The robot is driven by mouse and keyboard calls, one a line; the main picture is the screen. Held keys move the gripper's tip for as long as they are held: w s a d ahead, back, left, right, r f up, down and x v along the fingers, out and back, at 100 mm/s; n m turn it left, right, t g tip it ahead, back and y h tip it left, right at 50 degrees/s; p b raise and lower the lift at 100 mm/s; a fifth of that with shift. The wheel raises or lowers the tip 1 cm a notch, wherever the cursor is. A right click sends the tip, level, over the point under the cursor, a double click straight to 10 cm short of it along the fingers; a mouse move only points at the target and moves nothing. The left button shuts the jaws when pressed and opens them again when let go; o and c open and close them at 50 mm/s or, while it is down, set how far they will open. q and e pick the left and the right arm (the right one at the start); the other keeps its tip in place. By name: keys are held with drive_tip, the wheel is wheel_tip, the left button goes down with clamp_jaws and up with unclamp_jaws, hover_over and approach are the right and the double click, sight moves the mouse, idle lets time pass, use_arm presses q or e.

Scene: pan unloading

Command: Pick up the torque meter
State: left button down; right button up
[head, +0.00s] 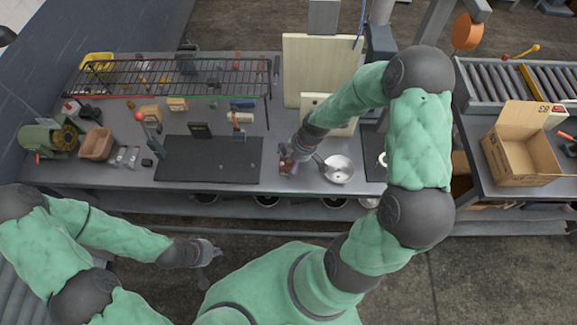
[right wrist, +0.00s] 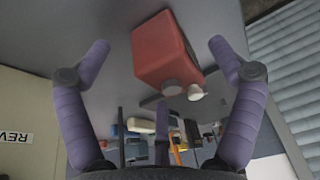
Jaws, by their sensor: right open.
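A red box-shaped thing with a grey round knob (right wrist: 165,48), which looks like the torque meter, lies between and beyond the fingertips in the right wrist view. A small reddish part of it (head: 288,166) shows by my right gripper (head: 295,152) in the head view, largely hidden there. My right gripper's purple fingers (right wrist: 158,50) are spread wide on either side of it, with gaps showing. My left gripper (head: 211,252) hangs in front of the table, away from it; its fingers are too small to read.
A metal pan (head: 339,168) stands close right of my right gripper. A black mat (head: 210,170) lies to the left, with a wire rack (head: 175,75) behind. A cardboard box (head: 525,150) stands on the right table by the roller conveyor (head: 500,85). Light boards (head: 318,65) stand behind.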

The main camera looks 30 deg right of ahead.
drive_tip(key=shift+x, duration=0.8)
drive_tip(key=shift+c, duration=0.3)
drive_tip(key=c, duration=1.4)
drive_tip(key=shift+r, duration=0.1)
